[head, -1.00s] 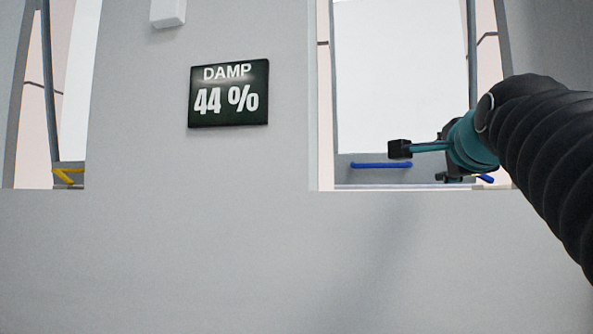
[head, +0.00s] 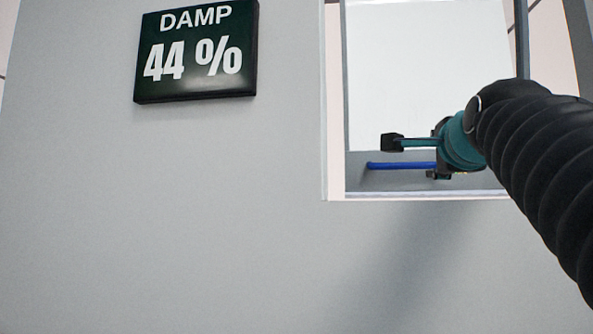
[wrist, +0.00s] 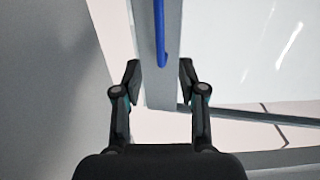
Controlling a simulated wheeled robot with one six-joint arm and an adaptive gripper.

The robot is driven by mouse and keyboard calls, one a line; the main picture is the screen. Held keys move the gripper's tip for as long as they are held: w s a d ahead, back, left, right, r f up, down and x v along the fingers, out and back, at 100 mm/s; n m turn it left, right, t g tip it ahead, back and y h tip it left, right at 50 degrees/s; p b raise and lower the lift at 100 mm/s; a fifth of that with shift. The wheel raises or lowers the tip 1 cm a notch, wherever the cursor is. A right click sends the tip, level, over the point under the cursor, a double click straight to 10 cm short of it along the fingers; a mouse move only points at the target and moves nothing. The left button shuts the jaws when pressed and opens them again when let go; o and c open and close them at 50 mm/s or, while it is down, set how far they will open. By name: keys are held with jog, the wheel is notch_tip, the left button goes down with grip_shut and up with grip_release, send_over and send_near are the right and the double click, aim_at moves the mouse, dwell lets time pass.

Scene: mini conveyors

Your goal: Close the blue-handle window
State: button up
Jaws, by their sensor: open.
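The blue handle (head: 402,165) is a thin horizontal bar on the grey lower rail of the window (head: 430,75) in the head view. The window's pale pane stands tilted inside a square opening in the wall, with gaps at its sides. My gripper (head: 392,143) is in front of the opening, just above the handle in the picture, and hides part of its right side. In the wrist view the blue handle (wrist: 160,35) runs down between the fingers of my gripper (wrist: 161,82), ending just beyond the tips. The fingers are spread and apart from it.
A grey wall (head: 200,230) surrounds the opening, with its sill (head: 420,198) below. A dark sign (head: 196,52) reading "DAMP 44 %" hangs on the wall to the left. A grey side post (head: 522,40) stands at the right of the opening.

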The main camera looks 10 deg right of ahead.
aim_at(417, 165)
jog(key=p+x, duration=0.2)
jog(key=x, duration=1.1)
jog(key=shift+a, duration=0.1)
grip_shut()
